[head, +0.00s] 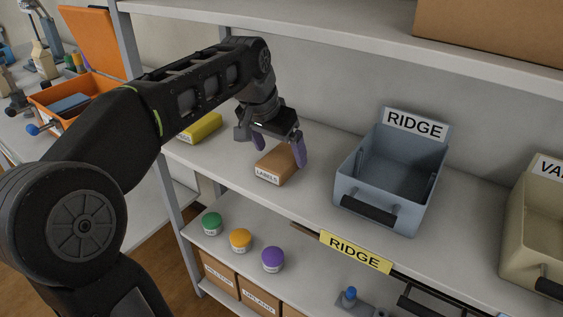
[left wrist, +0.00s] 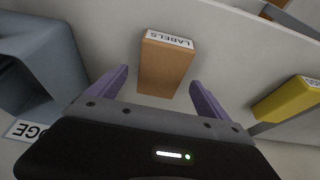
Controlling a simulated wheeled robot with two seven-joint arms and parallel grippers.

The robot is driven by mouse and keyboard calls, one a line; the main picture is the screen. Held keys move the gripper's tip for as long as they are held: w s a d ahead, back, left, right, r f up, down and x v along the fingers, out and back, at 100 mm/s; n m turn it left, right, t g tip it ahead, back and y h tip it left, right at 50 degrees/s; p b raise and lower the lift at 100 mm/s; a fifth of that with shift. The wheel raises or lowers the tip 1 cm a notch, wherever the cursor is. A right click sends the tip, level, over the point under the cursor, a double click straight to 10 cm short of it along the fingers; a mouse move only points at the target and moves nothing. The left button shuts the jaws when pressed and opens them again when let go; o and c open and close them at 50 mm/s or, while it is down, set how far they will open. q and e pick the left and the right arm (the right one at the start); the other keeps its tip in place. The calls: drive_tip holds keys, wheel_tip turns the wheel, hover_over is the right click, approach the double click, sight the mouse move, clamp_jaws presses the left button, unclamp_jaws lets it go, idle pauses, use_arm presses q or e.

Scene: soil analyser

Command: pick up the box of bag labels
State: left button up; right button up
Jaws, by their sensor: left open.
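The box of bag labels (head: 276,167) is a small brown box with a white LABELS sticker on its front end. It lies on the middle shelf, left of the blue-grey RIDGE bin. In the left wrist view the box (left wrist: 166,68) lies ahead, between the lines of the two purple fingers. My left gripper (head: 280,150) is over the box in the head view, its purple fingers spread. In the left wrist view the left gripper (left wrist: 160,86) is open, with a finger to either side of the box's near end and visible gaps. My right gripper is not in view.
The RIDGE bin (head: 346,190) stands right of the box, and a beige bin (head: 529,231) farther right. A yellow box (head: 203,127) lies to the left. An upper shelf (head: 330,30) runs overhead. Several lidded jars, including a purple-lidded one (head: 273,260), stand on the lower shelf.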

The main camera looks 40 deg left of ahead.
sight(281, 157)
use_arm(q)
drive_tip(key=shift+x, duration=1.4)
drive_tip(key=shift+s+f, duration=0.1)
drive_tip(key=shift+f, duration=0.05)
drive_tip(key=shift+c, duration=0.2)
drive_tip(key=c, duration=1.5)
